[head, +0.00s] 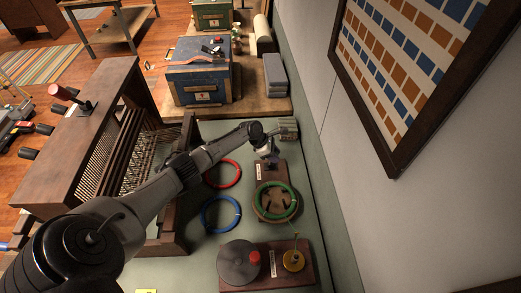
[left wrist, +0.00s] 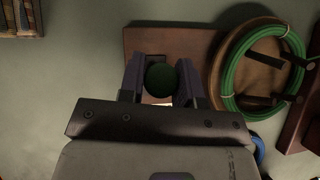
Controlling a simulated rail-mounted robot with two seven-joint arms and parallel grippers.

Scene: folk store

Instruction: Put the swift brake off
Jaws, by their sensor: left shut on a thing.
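The swift (head: 277,203) is a round wooden piece with a green ring (head: 293,193) around it, on a brown board (head: 258,172) by the right wall. It also shows at the right of the left wrist view (left wrist: 262,75). My left gripper (head: 270,158) is over the far end of this board. In the left wrist view its fingers (left wrist: 161,82) are on both sides of a dark green round knob (left wrist: 161,77), shut on it. The knob seems to be the brake handle; its lever and position are hidden. My right gripper is not in view.
A red ring (head: 238,174) and a blue ring (head: 235,217) lie left of the swift. A wooden loom (head: 100,115) stands left; a blue chest (head: 197,83) stands behind.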

